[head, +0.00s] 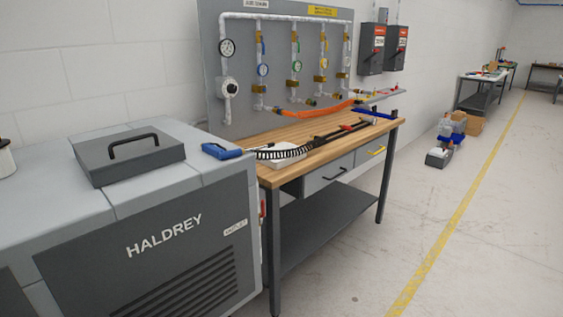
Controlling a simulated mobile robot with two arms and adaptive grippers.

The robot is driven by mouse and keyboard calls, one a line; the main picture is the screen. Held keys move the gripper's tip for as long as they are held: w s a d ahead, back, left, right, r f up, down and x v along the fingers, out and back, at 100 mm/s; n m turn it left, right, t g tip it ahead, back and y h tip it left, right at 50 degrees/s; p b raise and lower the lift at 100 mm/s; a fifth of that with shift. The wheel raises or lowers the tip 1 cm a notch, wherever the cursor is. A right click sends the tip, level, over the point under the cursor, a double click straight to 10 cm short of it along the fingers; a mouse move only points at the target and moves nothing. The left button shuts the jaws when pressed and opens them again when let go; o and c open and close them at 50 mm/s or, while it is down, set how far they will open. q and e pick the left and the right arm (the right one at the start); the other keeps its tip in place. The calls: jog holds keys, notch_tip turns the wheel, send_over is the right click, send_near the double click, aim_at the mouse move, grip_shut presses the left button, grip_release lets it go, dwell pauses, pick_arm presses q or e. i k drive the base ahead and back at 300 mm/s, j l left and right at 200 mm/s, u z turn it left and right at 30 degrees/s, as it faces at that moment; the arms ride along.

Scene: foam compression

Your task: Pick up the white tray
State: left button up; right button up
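A small white tray-like thing (289,162) lies on the near left part of the wooden workbench (330,135). A black ribbed piece (283,153) lies over or against it and hides part of it. Neither of my grippers shows in the head view.
The grey HALDREY machine (160,215) with a dark handled lid (130,155) fills the left front, close to the bench. A blue tool (221,151) lies on it. A gauge panel (275,65) stands behind the bench. The floor (480,220) at right is clear near the yellow line.

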aim_at(277, 164)
jog(key=u, duration=0.3)
jog(key=i+l+u, duration=0.2)
jog(key=u, duration=0.2)
jog(key=i+l+u, duration=0.1)
jog(key=l+u, duration=0.35)
jog(key=i+l+u, duration=0.1)
jog(key=l+u, duration=0.3)
jog(key=j, duration=0.1)
